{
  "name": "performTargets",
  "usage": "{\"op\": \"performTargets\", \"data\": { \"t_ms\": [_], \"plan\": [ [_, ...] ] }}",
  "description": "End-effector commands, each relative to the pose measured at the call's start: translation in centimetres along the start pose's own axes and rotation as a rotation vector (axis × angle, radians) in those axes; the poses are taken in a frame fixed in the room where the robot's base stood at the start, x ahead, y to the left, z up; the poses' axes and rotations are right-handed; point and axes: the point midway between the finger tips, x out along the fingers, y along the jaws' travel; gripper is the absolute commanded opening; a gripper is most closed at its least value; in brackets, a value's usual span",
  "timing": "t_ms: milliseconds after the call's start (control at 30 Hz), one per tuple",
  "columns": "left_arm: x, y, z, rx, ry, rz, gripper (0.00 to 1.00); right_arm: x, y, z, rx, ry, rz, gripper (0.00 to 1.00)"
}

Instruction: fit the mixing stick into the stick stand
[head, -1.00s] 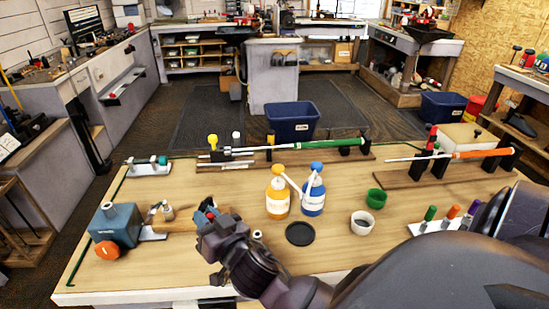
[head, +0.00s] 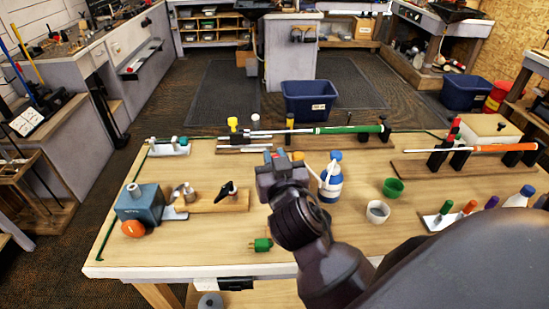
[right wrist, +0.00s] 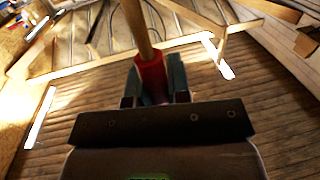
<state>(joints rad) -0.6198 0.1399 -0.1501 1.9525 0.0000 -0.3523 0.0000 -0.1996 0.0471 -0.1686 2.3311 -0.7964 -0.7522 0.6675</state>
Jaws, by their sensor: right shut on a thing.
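My right gripper (head: 272,160) is over the middle of the workbench, in front of the pump bottles. In the right wrist view its jaws (right wrist: 156,88) are shut on the red end of a wooden stick (right wrist: 138,28), which I take for the mixing stick. The stick extends away from the jaws toward the top of that view. In the head view the stick is mostly hidden. A white rack (head: 432,223) with green, orange and purple upright pieces stands at the bench's right; I cannot tell for sure whether it is the stick stand. My left gripper is not in view.
A blue-and-white pump bottle (head: 331,184), a green cup (head: 393,187) and a white cup (head: 378,211) stand right of the gripper. A teal machine (head: 140,204) is at left.

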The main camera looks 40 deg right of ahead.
Motion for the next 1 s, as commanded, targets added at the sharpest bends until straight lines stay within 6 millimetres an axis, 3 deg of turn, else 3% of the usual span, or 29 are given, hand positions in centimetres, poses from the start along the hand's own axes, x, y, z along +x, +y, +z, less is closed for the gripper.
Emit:
{"op": "performTargets", "data": {
  "t_ms": [700, 1000],
  "plan": [
    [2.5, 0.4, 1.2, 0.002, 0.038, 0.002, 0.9, 0.0, 0.0, 5.1, 0.001, 0.0, -0.001, 0.0],
    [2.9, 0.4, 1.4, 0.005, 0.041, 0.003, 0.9, 0.0, 0.0, 5.8, 0.0, 0.0, -0.001, 0.0]
  ]
}}
